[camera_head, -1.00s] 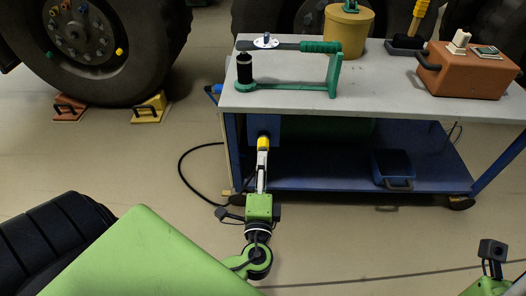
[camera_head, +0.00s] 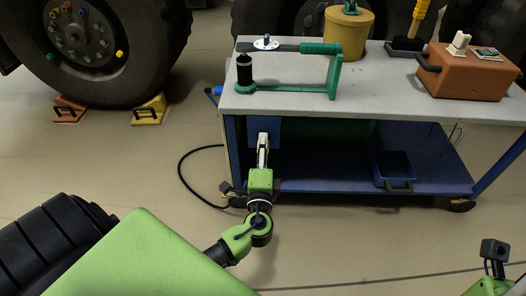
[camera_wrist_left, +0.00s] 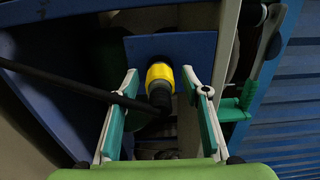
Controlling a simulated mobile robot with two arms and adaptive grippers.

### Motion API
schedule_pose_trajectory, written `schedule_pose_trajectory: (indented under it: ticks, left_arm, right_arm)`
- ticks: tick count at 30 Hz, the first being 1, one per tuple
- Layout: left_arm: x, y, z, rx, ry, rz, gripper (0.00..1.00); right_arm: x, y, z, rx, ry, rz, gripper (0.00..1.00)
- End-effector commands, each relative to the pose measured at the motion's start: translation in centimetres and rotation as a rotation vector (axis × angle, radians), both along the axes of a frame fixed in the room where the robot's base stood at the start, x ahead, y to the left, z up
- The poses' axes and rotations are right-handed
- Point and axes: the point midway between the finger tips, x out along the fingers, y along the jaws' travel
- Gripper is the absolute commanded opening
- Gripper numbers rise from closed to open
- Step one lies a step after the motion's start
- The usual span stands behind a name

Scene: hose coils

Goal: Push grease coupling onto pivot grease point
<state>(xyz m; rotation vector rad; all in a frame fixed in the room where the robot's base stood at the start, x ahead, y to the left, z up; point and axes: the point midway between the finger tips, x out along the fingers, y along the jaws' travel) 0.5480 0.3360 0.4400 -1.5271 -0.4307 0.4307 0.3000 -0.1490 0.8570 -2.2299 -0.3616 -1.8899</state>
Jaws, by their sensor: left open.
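A yellow coupling (camera_wrist_left: 159,74) with a black hose end sits in front of a blue plate on the cart in the left wrist view. My left gripper (camera_wrist_left: 161,82) is open, with one finger on each side of the coupling and a visible gap on both sides. In the head view my left gripper (camera_head: 263,142) reaches the cart's blue plate (camera_head: 256,124) and hides the coupling. I cannot pick out the pivot grease point. My right wrist (camera_head: 494,255) shows at the lower right, but its fingers are out of view.
The cart's grey top (camera_head: 400,112) carries a green-handled tool (camera_head: 335,75), a tan canister (camera_head: 348,32) and an orange-brown box (camera_head: 465,72). A blue bin (camera_head: 393,168) stands on the lower shelf. A black hose (camera_head: 181,170) loops over the floor. A large wheel (camera_head: 150,40) stands at left.

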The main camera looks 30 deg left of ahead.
Motion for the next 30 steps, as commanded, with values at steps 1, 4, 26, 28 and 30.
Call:
schedule_pose_trajectory:
  ticks: [1, 4, 26, 28, 30]
  left_arm:
    - [-0.01, 0.0, 0.0, 0.0, 0.0, 0.0, 0.42]
    - [-0.02, 0.0, 0.0, 0.0, 0.0, 0.0, 0.42]
    - [-0.04, 0.01, 0.01, 0.0, 0.0, 0.001, 0.11]
    - [-0.04, 0.01, -0.01, -0.001, 0.001, 0.0, 0.0]
    - [-0.04, 0.0, 0.02, -0.001, -0.001, 0.0, 0.2]
  right_arm:
    - [-0.01, 0.0, 0.02, 0.0, -0.001, 0.0, 0.4]
    - [-0.01, 0.0, 0.03, 0.0, -0.001, 0.0, 0.4]
    - [0.01, -0.02, 0.38, 0.002, -0.018, -0.002, 0.4]
    - [0.0, -0.03, 0.38, 0.002, -0.018, -0.002, 0.4]
    - [0.0, -0.03, 0.38, 0.002, -0.018, -0.002, 0.4]
